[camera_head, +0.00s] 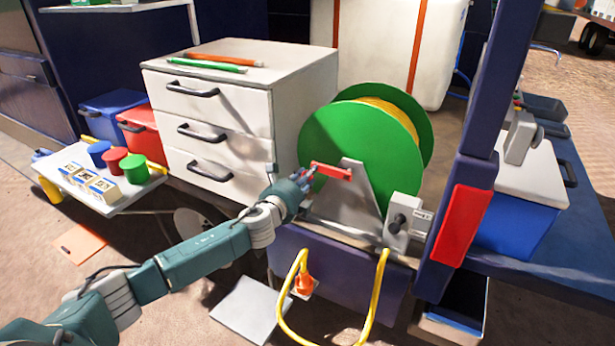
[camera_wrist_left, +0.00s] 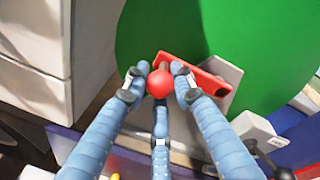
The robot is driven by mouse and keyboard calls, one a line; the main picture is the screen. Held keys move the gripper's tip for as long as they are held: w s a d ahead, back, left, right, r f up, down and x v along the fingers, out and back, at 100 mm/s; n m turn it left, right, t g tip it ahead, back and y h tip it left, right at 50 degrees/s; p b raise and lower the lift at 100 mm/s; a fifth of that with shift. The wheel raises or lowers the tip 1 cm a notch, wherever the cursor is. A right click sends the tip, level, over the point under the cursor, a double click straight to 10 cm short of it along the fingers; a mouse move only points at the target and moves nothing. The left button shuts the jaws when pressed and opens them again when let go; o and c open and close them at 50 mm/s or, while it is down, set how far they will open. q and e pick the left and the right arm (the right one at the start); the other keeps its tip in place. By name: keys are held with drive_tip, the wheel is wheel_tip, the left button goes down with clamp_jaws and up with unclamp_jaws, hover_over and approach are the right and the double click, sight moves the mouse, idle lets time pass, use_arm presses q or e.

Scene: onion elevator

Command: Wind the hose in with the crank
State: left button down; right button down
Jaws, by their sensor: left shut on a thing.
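The green hose reel (camera_head: 350,140) stands upright on a grey bracket (camera_head: 347,203), with yellow hose (camera_head: 392,112) wound between its discs. A red crank arm (camera_head: 331,171) sits on its front face. My left gripper (camera_head: 306,177) is at the crank's left end. In the left wrist view its fingers are closed around the red ball knob (camera_wrist_left: 160,84), and the red crank arm (camera_wrist_left: 205,81) runs right from there. More yellow hose (camera_head: 376,301) hangs in a loop below the reel, near an orange end piece (camera_head: 304,284). My right gripper is out of view.
A white drawer cabinet (camera_head: 210,118) stands close left of the reel. A grey box with a black knob (camera_head: 398,222) sits right of the bracket. A dark blue post with a red panel (camera_head: 463,224) rises further right. A side shelf with cans (camera_head: 133,168) is at left.

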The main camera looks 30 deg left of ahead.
use_arm(q)
drive_tip(key=shift+a+r, duration=0.1)
drive_tip(key=shift+r, duration=0.2)
drive_tip(key=c, duration=1.5)
unclamp_jaws()
drive_tip(key=shift+o, duration=0.2)
drive_tip(key=shift+f, duration=0.1)
drive_tip(key=shift+s, duration=0.2)
drive_tip(key=s+r, duration=0.1)
drive_tip(key=s, duration=1)
drive_tip(key=shift+s+d+r, duration=0.2)
drive_tip(key=shift+d+r, duration=0.1)
drive_tip(key=shift+r, duration=0.05)
